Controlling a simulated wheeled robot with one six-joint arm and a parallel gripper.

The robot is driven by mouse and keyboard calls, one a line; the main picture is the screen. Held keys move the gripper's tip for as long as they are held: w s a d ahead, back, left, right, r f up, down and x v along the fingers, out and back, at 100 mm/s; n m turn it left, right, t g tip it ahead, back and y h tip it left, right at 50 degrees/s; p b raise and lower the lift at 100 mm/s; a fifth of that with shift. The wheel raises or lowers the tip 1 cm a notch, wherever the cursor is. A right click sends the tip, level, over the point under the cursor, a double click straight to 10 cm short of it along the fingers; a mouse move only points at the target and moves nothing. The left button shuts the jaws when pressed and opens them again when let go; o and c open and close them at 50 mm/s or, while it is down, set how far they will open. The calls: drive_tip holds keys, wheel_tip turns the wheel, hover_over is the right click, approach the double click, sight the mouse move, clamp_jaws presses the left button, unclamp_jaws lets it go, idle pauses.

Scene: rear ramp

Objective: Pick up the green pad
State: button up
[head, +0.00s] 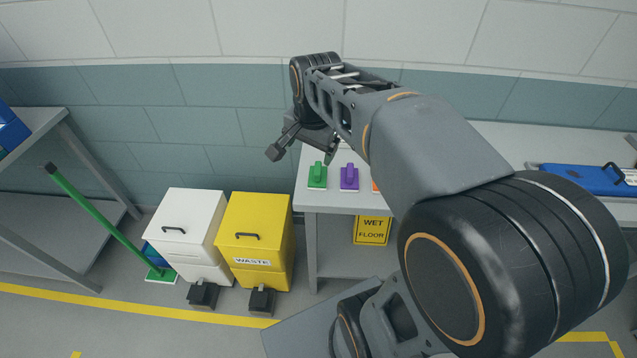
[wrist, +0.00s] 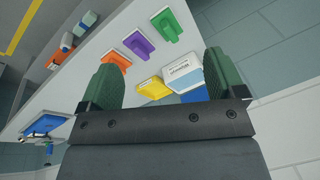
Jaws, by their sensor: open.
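The green pad (head: 317,177) lies at the left end of the grey bench top in the head view, with a green grip on a pale base. In the wrist view the green pad (wrist: 167,24) is near the top, beyond the fingertips. My gripper (head: 303,151) is open and empty, raised above and behind the pad near the wall. In the wrist view my gripper (wrist: 160,75) shows its two green-padded fingers spread apart, touching nothing.
A purple pad (head: 349,178) lies just right of the green one. The wrist view also shows an orange pad (wrist: 112,67), a yellow pad (wrist: 153,88) and a white-and-blue container (wrist: 184,72). A yellow waste bin (head: 255,235) and a white bin (head: 187,230) stand left of the bench.

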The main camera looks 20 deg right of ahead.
drive_tip(key=shift+o, duration=0.9)
drive_tip(key=w+d+f+m+g+b, duration=0.1)
drive_tip(key=w+d+f+m+b, duration=0.1)
drive_tip(key=w+m, duration=0.4)
wheel_tip(320, 180, down, 2)
drive_tip(key=shift+d, duration=0.55)
drive_tip(key=m+g+b, duration=0.2)
drive_tip(key=m+b, duration=0.1)
drive_tip(key=m, duration=0.4)
hover_over(318, 167)
wheel_tip(318, 167, down, 5)
drive_tip(key=f, duration=0.7)
drive_tip(key=shift+a+f, duration=0.2)
drive_tip(key=shift+f, duration=0.05)
drive_tip(key=shift+d+f+p, duration=0.1)
drive_tip(key=shift+f+p, duration=0.4)
drive_tip(key=shift+f, duration=2.6)
drive_tip(key=shift+c, duration=0.4)
drive_tip(key=c, duration=0.5)
drive_tip(key=shift+r, duration=0.1)
